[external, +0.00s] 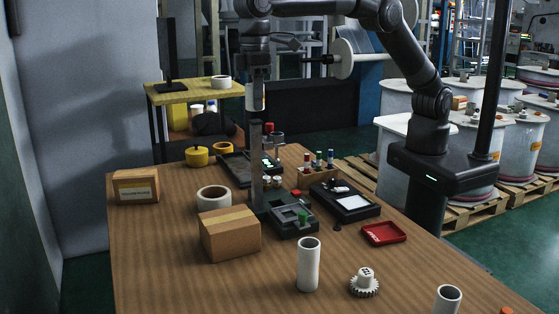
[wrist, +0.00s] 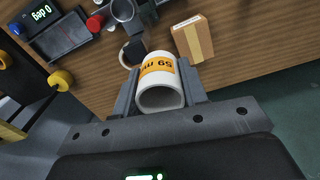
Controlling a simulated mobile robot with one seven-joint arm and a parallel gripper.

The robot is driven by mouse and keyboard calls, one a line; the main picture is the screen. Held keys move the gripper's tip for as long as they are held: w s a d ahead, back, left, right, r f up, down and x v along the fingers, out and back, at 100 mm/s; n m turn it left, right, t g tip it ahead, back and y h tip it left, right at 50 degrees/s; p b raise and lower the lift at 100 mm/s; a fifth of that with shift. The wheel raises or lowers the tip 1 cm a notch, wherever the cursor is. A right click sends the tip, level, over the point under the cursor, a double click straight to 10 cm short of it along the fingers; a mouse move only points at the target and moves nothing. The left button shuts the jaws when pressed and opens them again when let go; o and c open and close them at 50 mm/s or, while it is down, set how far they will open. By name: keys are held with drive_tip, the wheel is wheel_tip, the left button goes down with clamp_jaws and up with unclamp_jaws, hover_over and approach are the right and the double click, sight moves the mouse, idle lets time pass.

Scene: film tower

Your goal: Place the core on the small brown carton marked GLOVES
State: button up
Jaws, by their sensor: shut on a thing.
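My gripper (external: 257,82) is shut on a white cylindrical core (external: 258,98), held high above the far part of the table. In the wrist view the core (wrist: 160,88) sits between the two fingers of my gripper (wrist: 160,92), its open end facing the camera, with an orange printed band. A small brown carton (external: 136,187) with a pale label stands at the table's far left corner; its lettering is too small to read surely. A larger brown carton (external: 230,234) with tape stands nearer. A taped carton (wrist: 193,40) shows in the wrist view.
A white ring roll (external: 213,198) stands between the cartons. A dark upright post (external: 257,165) on a grey fixture rises right of them. Yellow rolls (external: 197,156) are at the back.

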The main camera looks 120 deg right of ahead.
drive_tip(key=w+d, duration=0.3)
drive_tip(key=d, duration=0.5)
hover_over(237, 209)
wheel_tip(237, 209, down, 18)
drive_tip(key=shift+f, duration=2.25)
drive_tip(key=o, duration=1)
drive_tip(key=shift+f, duration=0.15)
drive_tip(key=shift+c, duration=0.2)
